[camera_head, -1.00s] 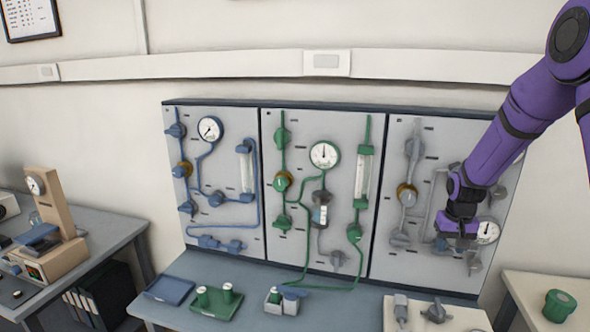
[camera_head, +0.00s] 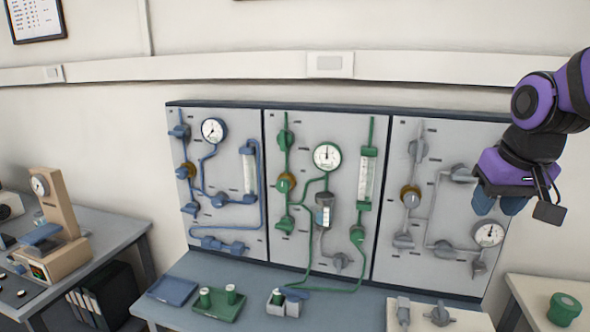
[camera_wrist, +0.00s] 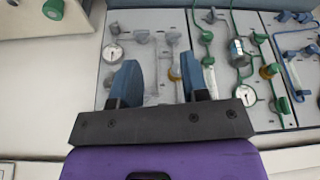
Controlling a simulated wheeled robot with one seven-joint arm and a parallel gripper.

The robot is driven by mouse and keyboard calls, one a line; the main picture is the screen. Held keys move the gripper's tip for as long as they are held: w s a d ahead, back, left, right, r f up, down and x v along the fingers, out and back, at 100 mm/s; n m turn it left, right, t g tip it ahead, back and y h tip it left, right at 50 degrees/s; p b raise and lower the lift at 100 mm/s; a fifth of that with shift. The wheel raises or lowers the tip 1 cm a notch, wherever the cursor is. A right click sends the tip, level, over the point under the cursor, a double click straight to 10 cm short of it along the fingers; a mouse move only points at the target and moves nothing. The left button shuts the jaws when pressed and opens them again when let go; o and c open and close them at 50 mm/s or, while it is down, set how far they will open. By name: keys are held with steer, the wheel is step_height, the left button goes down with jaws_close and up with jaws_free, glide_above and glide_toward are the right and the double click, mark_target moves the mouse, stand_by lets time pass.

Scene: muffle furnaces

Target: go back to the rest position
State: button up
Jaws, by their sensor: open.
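My gripper (camera_head: 498,203) is at the right of the head view, raised in front of the upper right of the grey panel (camera_head: 440,140). Its blue fingers point downward and hold nothing. In the wrist view my gripper (camera_wrist: 165,85) shows its two blue fingers wide apart, with grey piping of the panel seen between and beyond them. The fingers look clear of the panel, though the exact distance is hard to tell.
The blue panel (camera_head: 228,170) and green panel (camera_head: 310,130) stand left of the grey one. The bench below holds a blue tray (camera_head: 173,291), a green tray (camera_head: 232,310) and loose fittings. A green knob (camera_head: 562,309) sits on the right-hand table.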

steer(key=s+a+r+t, duration=0.1)
steer(key=s+a+r, duration=0.1)
steer(key=s, duration=1.1)
steer(key=shift+s+a+n, duration=0.2)
steer(key=shift+a+n, duration=0.1)
steer(key=shift+n, duration=0.1)
stand_by(0.8)
